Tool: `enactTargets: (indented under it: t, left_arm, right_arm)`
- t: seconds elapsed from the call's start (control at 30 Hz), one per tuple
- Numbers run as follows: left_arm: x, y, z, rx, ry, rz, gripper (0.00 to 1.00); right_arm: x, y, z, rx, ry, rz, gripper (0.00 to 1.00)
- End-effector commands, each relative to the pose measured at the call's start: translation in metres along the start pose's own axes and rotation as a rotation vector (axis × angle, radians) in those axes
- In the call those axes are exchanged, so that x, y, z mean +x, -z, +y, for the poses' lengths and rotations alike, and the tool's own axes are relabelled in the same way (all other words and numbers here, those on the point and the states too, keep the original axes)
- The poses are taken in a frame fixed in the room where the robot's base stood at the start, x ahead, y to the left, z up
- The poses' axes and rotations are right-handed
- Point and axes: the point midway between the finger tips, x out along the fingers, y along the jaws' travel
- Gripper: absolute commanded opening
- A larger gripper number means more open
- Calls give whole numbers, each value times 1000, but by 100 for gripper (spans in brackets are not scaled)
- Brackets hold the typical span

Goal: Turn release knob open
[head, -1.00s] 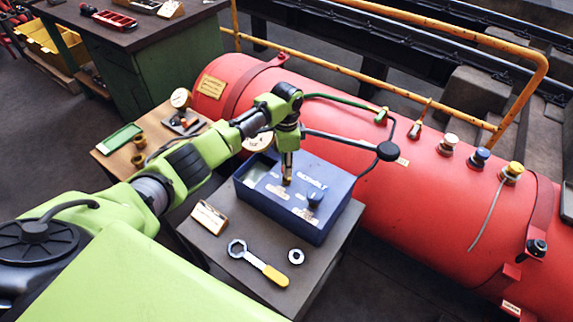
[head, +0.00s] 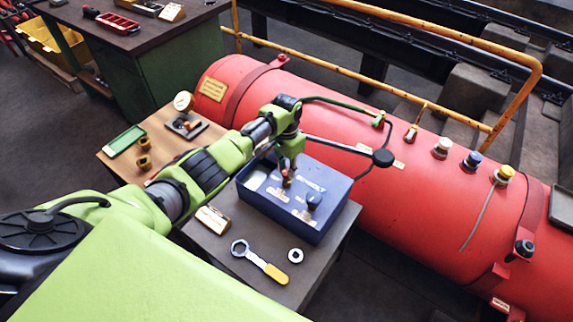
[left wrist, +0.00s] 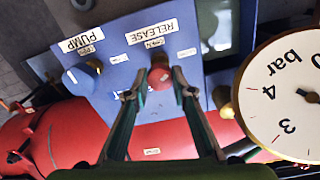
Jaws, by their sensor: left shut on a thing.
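The blue control box (head: 318,232) stands on a small dark table in the head view. Its release knob (left wrist: 160,77), red-capped, shows in the left wrist view below the RELEASE label (left wrist: 153,31). My left gripper (left wrist: 157,88) is shut on the release knob, with one finger on each side. In the head view my left gripper (head: 288,178) points down onto the box top and mostly hides the knob. The pump knob (head: 313,201), dark blue, stands to its right, and also shows in the left wrist view (left wrist: 88,72). My right gripper is out of view.
A large red tank (head: 410,195) runs behind the box. A lever with a black ball (head: 383,157) reaches out above the box's far side. A pressure gauge (left wrist: 288,95) is close to the gripper. A yellow-handled wrench (head: 262,262) and a ring (head: 295,255) lie in front.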

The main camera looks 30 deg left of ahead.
Motion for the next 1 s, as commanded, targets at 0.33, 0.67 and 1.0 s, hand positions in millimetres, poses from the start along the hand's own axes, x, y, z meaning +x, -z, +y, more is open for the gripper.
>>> enactTargets:
  t: [0.33, 0.67, 1.0]
  left_arm:
    - [-3, 1, 1, -331, -2, 1, 2]
    - [-2, 1, 1, -638, -2, 2, 2]
    - [-2, 2, 0, -883, -2, 3, 2]
  right_arm:
    - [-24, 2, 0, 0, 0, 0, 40]
    - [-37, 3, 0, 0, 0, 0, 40]
    - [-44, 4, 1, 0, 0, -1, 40]
